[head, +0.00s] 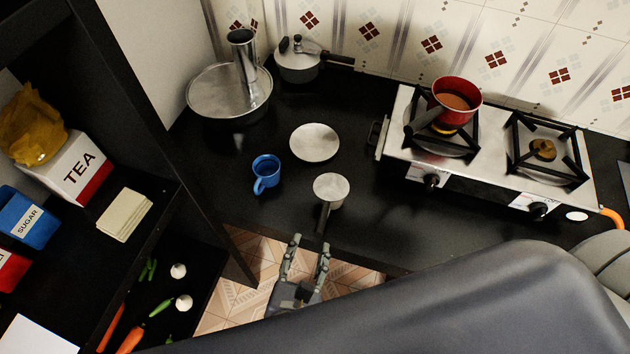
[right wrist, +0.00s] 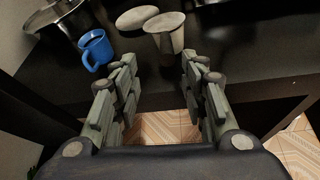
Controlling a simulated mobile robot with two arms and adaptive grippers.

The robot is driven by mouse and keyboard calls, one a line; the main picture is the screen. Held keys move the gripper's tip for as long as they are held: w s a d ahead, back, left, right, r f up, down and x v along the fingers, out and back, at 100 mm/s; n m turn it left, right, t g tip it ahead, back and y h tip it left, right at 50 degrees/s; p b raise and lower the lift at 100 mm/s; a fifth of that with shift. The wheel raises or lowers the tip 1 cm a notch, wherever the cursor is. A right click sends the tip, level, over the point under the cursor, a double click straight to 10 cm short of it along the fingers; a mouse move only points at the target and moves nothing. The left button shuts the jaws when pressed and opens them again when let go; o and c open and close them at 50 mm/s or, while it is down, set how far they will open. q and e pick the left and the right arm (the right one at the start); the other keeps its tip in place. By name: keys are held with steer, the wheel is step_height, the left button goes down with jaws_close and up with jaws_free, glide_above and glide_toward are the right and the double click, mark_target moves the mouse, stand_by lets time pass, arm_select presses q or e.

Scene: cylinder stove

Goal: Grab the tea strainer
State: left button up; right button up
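The tea strainer (head: 331,187) lies on the black counter near its front edge, with a round pale top and a dark handle pointing toward the edge. It also shows in the right wrist view (right wrist: 164,22), beyond the fingertips. My right gripper (head: 310,243) is open and empty, just in front of the counter edge and short of the handle. In the right wrist view its two fingers (right wrist: 158,60) stand wide apart on either side of the strainer's handle line, not touching it. My left gripper is in neither view.
A blue mug (head: 266,172) and a small plate (head: 315,142) stand close to the strainer. A red saucepan (head: 459,95) sits on the stove (head: 482,150) at right. A dark shelf (head: 165,215) with a tea box (head: 78,170) is at left.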

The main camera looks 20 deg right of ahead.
mark_target(322, 221)
steer(key=w+d, duration=0.1)
steer(key=w+d+p, duration=0.1)
steer(key=w, duration=0.1)
steer(key=shift+w+d+f, duration=0.2)
steer(key=shift+d+f, duration=0.15)
steer(key=shift+f, duration=0.05)
steer(key=shift+w+d+f, duration=0.2)
steer(key=shift+w+f, duration=0.1)
steer(key=shift+w, duration=0.3)
steer(key=p+x, duration=0.2)
steer(key=x, duration=0.2)
steer(key=shift+s+d+f, duration=0.1)
steer(key=shift+d+f, duration=0.05)
steer(key=shift+d, duration=0.15)
steer(key=shift+w+d+f, duration=0.1)
steer(key=shift+w+f, duration=0.1)
steer(key=shift+w, duration=0.05)
steer(key=shift+s, duration=0.1)
steer(key=c, duration=0.6)
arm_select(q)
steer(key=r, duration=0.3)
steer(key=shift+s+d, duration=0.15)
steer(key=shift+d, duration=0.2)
arm_select(e)
jaws_close()
